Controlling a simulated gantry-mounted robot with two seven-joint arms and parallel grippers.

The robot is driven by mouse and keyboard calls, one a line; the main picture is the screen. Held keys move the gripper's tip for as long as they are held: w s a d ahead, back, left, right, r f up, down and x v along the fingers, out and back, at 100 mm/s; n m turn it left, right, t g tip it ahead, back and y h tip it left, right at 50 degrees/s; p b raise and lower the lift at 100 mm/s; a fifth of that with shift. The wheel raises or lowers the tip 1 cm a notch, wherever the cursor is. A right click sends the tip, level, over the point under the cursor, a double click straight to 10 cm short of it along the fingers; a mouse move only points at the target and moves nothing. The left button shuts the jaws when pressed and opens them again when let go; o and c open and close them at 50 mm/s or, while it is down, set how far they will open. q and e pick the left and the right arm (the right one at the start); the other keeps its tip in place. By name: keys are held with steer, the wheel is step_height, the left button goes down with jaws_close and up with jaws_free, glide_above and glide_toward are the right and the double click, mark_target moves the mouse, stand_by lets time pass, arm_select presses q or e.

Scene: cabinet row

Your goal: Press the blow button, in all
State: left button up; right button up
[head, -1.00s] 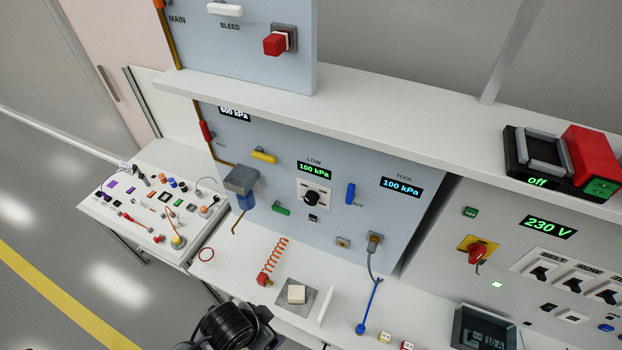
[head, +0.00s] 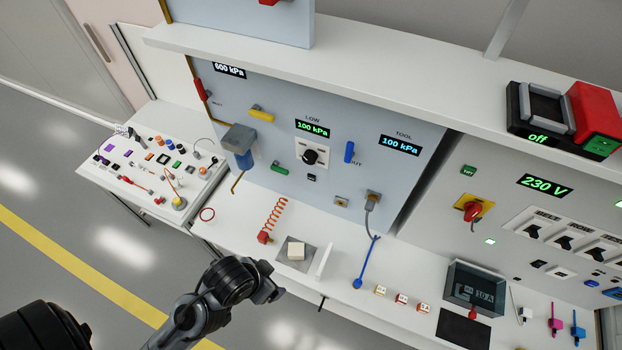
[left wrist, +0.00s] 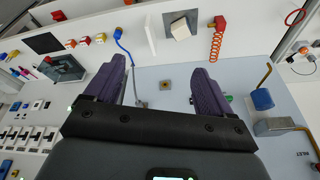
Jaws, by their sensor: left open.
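No button marked "blow" is legible in any view. In the head view, a pale block (head: 297,251) sits on a square grey plate (head: 284,258) on the bench. It also shows in the left wrist view (left wrist: 181,31). A blue nozzle-like tool (head: 366,264) hangs from a grey hose below the TOOL readout (head: 401,145), which reads 100 kPa. My left gripper (left wrist: 157,82) is open and empty, its two purple fingers apart in front of the blue-grey panel (left wrist: 280,94). In the head view my left arm is low, in front of the bench. My right gripper is not in view.
A low upright white strip (head: 324,262) stands beside the plate. A coiled red hose (head: 275,215) is to its left. Valve handles, including a blue one (head: 349,152), stick out of the panel. A shelf (head: 330,80) overhangs. Small labelled cubes (head: 401,299) lie to the right.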

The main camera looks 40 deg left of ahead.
arm_select(q)
jaws_close()
stand_by(1.5)
